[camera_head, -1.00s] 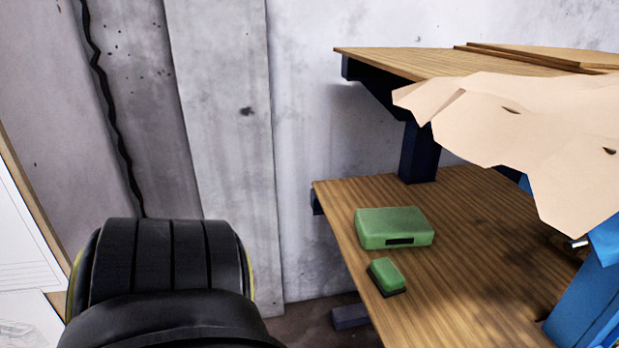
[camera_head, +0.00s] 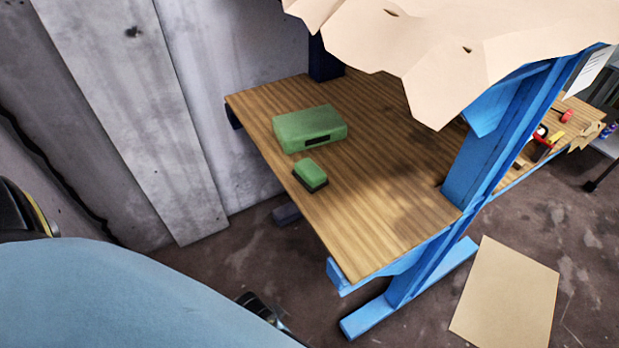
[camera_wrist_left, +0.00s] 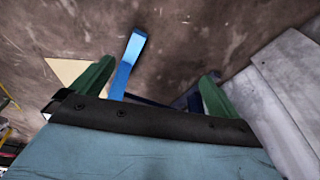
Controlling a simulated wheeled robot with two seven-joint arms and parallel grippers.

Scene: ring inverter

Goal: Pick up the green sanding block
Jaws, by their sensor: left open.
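The green sanding block (camera_head: 311,172) is a small green block with a dark base. It lies on the wooden lower shelf (camera_head: 360,225), near its left edge, in the head view. My left gripper (camera_wrist_left: 155,88) shows in the left wrist view with its two green fingers wide apart and nothing between them. It faces the floor and a blue table foot (camera_wrist_left: 127,65). The sanding block does not show in that view. In the head view my left arm fills the lower left, apart from the block; its fingers cannot be made out there. My right gripper is in neither view.
A larger green case (camera_head: 310,127) lies just behind the block. A pale crumpled sheet (camera_head: 450,50) hangs over the shelf's upper right. A blue post (camera_head: 490,140) stands at the shelf's right. A cardboard sheet (camera_head: 505,300) lies on the floor. The shelf's front part is clear.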

